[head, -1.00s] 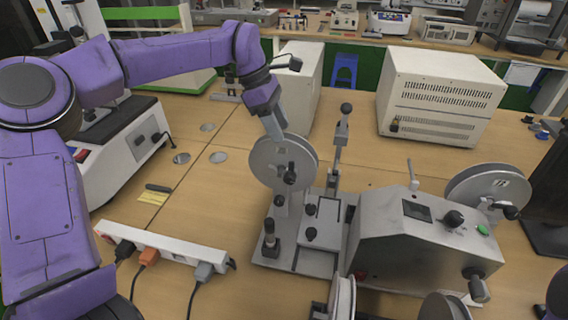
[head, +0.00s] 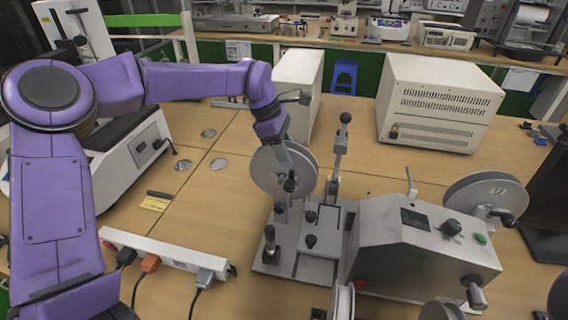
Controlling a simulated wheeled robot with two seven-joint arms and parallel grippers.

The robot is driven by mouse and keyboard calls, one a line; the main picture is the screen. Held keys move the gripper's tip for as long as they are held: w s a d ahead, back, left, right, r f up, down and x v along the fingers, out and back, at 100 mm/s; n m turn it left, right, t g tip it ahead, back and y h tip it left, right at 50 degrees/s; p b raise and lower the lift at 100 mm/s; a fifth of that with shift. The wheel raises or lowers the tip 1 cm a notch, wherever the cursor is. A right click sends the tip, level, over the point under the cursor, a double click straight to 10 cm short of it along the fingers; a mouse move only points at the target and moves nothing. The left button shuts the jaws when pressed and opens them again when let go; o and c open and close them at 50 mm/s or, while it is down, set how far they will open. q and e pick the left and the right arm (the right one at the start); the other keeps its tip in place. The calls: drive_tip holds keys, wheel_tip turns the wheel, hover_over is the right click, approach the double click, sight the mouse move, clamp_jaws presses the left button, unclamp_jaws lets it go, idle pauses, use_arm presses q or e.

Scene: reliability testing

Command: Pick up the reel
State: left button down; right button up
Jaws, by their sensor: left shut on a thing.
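A grey round reel (head: 268,175) stands upright on the left side of the metal winding machine (head: 420,245), by its spindle and dark knob. My left arm reaches in from the left over the table. My left gripper (head: 284,157) points down at the reel's upper part and is shut on it. The fingertips are small and partly hidden against the reel. A second reel (head: 485,190) sits on the machine's right side. My right gripper is not seen.
A white power strip (head: 165,248) with several plugs lies at the left front. A beige box (head: 440,100) and a narrower one (head: 298,90) stand behind. An upright lever (head: 341,145) rises just right of the held reel.

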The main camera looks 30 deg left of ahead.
use_arm(q)
wheel_tip(320, 180, up, 18)
idle(0.4)
drive_tip(key=shift+f+b, duration=4.35)
drive_tip(key=shift+f, duration=2.4)
